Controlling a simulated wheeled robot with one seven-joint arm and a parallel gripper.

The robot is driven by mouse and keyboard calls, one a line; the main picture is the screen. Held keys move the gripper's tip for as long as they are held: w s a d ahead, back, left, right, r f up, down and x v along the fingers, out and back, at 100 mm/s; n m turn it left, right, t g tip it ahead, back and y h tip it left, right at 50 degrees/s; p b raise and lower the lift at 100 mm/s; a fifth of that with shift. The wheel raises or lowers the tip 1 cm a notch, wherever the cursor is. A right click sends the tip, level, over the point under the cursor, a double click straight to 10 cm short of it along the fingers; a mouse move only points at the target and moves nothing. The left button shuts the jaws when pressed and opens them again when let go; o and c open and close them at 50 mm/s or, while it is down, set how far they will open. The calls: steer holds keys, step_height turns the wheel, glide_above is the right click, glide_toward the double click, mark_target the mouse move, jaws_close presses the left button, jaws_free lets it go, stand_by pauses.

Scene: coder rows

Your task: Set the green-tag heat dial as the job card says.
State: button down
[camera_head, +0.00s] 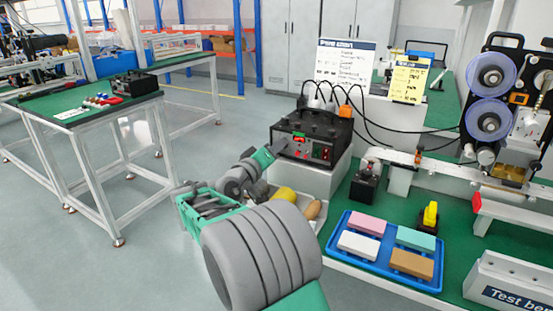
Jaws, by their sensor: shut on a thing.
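A black control box (311,135) with a red display, a small green mark and red lights on its front stands on a white block on the bench. My gripper (280,146) reaches the left part of this front and is shut on what appears to be a heat dial there. The gripper hides the dial, so its pointer and setting cannot be read. A white printed card (345,66) and a yellow card (408,80) stand behind the box. Their small text is too fine to read.
Black cables run from the box to the right. A blue tray (348,262) with several coloured blocks lies on the green bench. A bin with yellow and brown items sits below the box, beside my arm. A reel machine (490,100) stands at the right. A side table (40,108) is at left.

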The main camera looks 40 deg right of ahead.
steer(key=shift+f+m+b, duration=0.15)
steer(key=shift+m+b, duration=0.6)
steer(key=shift+m, duration=0.05)
steer(key=c, duration=1.4)
jaws_free()
steer(key=shift+c, duration=0.2)
steer(key=v, duration=0.8)
steer(key=shift+p, duration=0.3)
